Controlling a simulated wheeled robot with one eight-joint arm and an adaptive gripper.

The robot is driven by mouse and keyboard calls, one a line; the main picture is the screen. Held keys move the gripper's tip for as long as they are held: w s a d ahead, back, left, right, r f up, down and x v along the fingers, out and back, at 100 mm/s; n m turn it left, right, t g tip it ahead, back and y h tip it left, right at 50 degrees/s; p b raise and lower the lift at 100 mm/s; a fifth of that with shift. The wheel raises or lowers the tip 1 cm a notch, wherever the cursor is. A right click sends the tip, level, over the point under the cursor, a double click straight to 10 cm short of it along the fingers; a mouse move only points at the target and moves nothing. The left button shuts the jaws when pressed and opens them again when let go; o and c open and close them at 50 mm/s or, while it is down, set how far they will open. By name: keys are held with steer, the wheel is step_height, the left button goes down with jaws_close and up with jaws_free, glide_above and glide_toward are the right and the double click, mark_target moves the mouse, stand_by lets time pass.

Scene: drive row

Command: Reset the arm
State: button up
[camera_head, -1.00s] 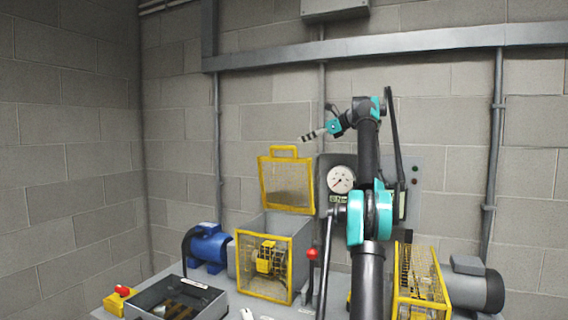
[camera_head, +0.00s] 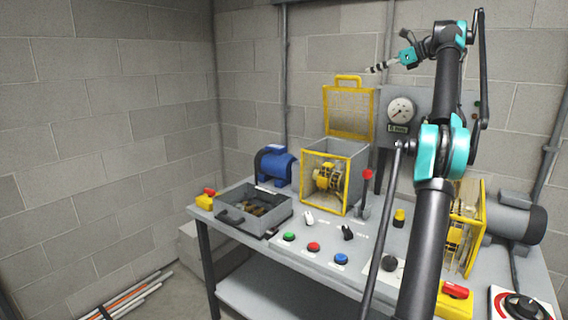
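My arm rises on the right of the head view, black with teal joints, and bends left at the top. My gripper (camera_head: 380,67) is at its end, in the air in front of the back wall. It sits above the raised yellow mesh guard and clear of the bench. It is small and seen from the side, so its opening and anything between its fingers cannot be made out. My arm hides part of the grey gauge panel and the bench's right half.
The grey bench (camera_head: 262,252) holds a drawer-like tray (camera_head: 282,212), a blue motor (camera_head: 276,165), a caged machine with its yellow guard (camera_head: 349,112) raised, a red-knobbed lever (camera_head: 366,175), several buttons, and a yellow cage (camera_head: 462,228) with a grey motor (camera_head: 513,222). Rods lie on the floor.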

steer(key=s+a+f+n+g+h, duration=0.15)
steer(key=s+a+f+n, duration=0.25)
steer(key=f, duration=0.5)
steer(key=s+a+f+n+g+h, duration=0.15)
steer(key=s+a+f+n, duration=0.3)
steer(key=f, duration=0.45)
steer(key=s+a+f+n+g+h, duration=0.1)
steer(key=s+a+f+n+h, duration=0.25)
steer(key=f, duration=0.65)
steer(key=s+a+f+n+h, duration=0.1)
steer(key=s+f+n, duration=0.5)
steer(key=s+f, duration=1)
steer(key=s+a+f+n+h, duration=0.2)
steer(key=s+f+n, duration=0.3)
steer(key=s+f, duration=1.1)
steer(key=s+h, duration=0.1)
steer(key=s, duration=0.4)
steer(key=shift+a+n+g, duration=0.2)
steer(key=shift+n+g, duration=0.1)
steer(key=shift+n, duration=0.1)
